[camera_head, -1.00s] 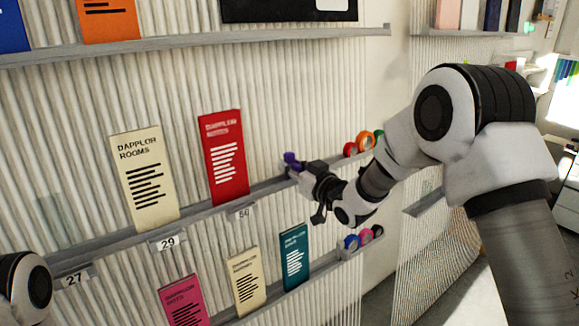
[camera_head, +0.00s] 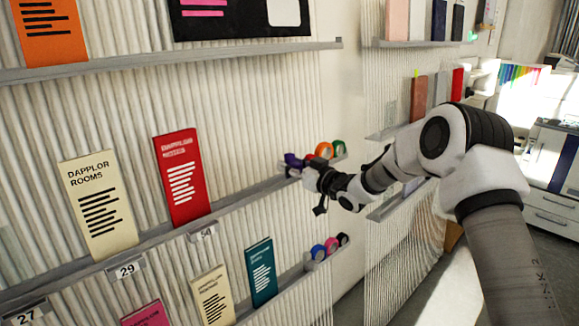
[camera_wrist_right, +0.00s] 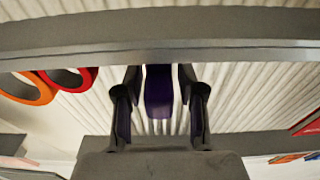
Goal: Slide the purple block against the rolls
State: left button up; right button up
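The purple block (camera_head: 292,160) is at the shelf ledge, just left of the tape rolls (camera_head: 324,150) in the head view. My right gripper (camera_head: 303,168) is at the block. The head view partly hides the contact behind the gripper. My left gripper is not in view.
A red booklet (camera_head: 182,178) and a cream booklet (camera_head: 98,205) stand on the same ledge (camera_head: 240,208) to the left. A lower ledge holds booklets and more rolls (camera_head: 330,247). A ribbed panel (camera_head: 230,110) stands behind the ledges.

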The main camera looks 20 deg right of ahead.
jog(key=v, duration=1.2)
